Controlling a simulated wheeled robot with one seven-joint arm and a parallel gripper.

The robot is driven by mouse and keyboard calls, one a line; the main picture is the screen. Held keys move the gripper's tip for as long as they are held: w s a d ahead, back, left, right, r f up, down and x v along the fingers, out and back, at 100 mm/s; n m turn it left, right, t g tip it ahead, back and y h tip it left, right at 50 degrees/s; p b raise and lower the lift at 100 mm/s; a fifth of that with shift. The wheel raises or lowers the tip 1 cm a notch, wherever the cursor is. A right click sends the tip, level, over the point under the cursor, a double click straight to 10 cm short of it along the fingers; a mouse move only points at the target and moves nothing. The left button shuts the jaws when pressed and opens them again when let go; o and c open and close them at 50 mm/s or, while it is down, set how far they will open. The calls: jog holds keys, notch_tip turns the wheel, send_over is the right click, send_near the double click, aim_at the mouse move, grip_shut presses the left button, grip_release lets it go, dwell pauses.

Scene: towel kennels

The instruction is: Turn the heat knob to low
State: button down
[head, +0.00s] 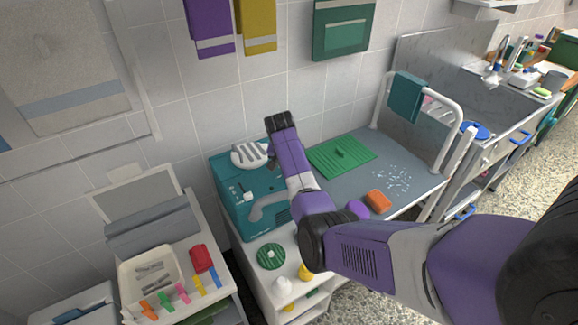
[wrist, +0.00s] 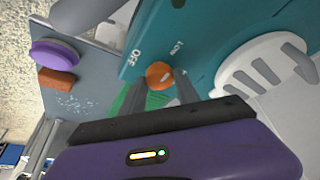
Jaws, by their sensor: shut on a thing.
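The heat knob (wrist: 159,73) is a small round orange knob with a pale mark, on the face of a teal dryer box (wrist: 208,40). The printed words OFF and LOW show on the box beside it. My gripper (wrist: 160,84) is shut on the knob, with one grey finger on each side of it. The direction of the knob's mark is hard to tell. In the head view the teal box (head: 234,222) stands against the wall, and my purple wrist hides the knob and my fingertips.
A white slotted vent (wrist: 262,68) is on the box close to my gripper. A green mat (head: 341,154), an orange block (head: 378,200) and a purple round thing (head: 357,209) lie on the grey table to the right. A white tray (head: 126,292) stands left.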

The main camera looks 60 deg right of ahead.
jog(key=c, duration=0.9)
grip_release()
jog(key=v, duration=0.7)
jog(key=shift+a+r+b, duration=0.2)
jog(key=shift+r+b, duration=0.15)
jog(key=shift+b, duration=0.05)
